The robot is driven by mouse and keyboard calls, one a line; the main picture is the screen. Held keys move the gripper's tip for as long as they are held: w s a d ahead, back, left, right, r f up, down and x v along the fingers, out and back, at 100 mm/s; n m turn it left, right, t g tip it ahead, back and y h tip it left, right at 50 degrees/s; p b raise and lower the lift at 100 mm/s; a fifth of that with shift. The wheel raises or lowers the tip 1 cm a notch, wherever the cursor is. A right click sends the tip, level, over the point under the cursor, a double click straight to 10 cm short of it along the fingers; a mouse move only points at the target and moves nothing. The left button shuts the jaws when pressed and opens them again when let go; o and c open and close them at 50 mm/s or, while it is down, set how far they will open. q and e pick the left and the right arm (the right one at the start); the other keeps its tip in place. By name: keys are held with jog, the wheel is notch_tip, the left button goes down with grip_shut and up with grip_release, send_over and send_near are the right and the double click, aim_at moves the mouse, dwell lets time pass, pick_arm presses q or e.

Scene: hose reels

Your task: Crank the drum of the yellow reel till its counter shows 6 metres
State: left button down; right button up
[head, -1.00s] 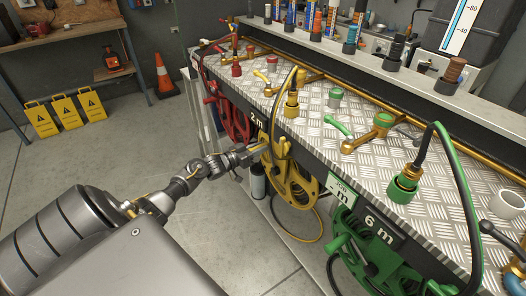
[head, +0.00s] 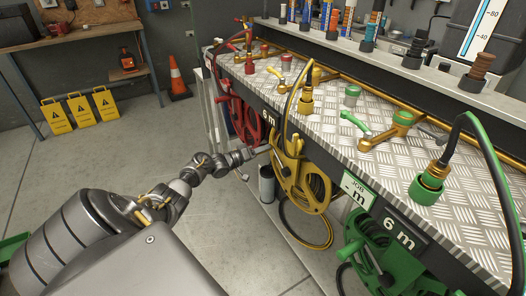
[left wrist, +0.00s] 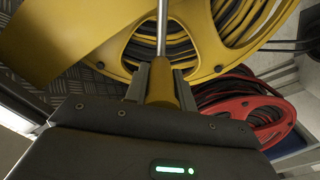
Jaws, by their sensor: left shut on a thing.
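The yellow reel (head: 313,190) hangs on the front of the bench, with a dark hose wound on its drum. Its counter (head: 268,117), on the bench's front edge, appears to read 6 m in small digits. My left gripper (head: 262,150) is at the left side of the reel. In the left wrist view its fingers (left wrist: 160,85) are shut on the yellow crank handle (left wrist: 161,92), whose metal rod runs up in front of the yellow drum (left wrist: 205,45). My right gripper is in neither view.
A red reel (head: 243,128) is just left of the yellow one. A green reel (head: 372,255) is to its right, under a 6 m counter (head: 402,233) and a job card (head: 359,190). Valves and hose fittings stand on the bench top (head: 330,125). Open floor lies left.

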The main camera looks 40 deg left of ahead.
pick_arm(q)
jog(key=shift+a, duration=0.1)
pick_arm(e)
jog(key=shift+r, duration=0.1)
pick_arm(q)
jog(key=c, duration=1.2)
grip_release()
jog(key=shift+o, duration=0.2)
jog(key=shift+s+f, duration=0.1)
jog(key=shift+s, duration=0.2)
jog(key=p+v, duration=0.2)
jog(key=v, duration=0.8)
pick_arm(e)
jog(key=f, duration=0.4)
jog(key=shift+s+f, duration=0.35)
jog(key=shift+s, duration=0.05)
pick_arm(q)
jog(key=shift+a, duration=0.1)
